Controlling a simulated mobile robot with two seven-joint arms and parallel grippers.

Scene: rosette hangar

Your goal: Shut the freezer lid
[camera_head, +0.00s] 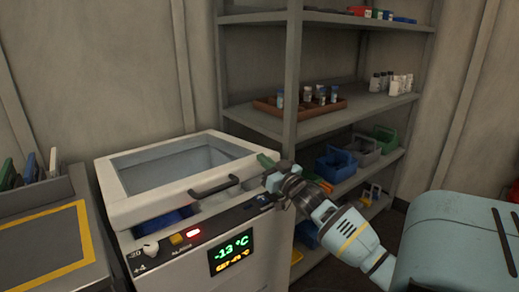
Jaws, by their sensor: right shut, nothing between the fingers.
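The chest freezer (174,256) stands at the left with its display lit, reading -13 °C. Its pale lid (128,208) with a window panel and a dark handle (215,186) lies low over the top. A gap shows under the lid's front edge, with something blue (168,217) visible inside, so the lid looks slightly raised. My right gripper (268,172) is shut and empty at the lid's right front corner; I cannot tell if it touches the lid. My left gripper is not in view.
A grey shelf rack (291,75) stands close behind and right of the freezer, with a brown tray (328,108) of vials and a blue basket (336,165). A grey unit with a yellow frame (88,241) adjoins the freezer's left side.

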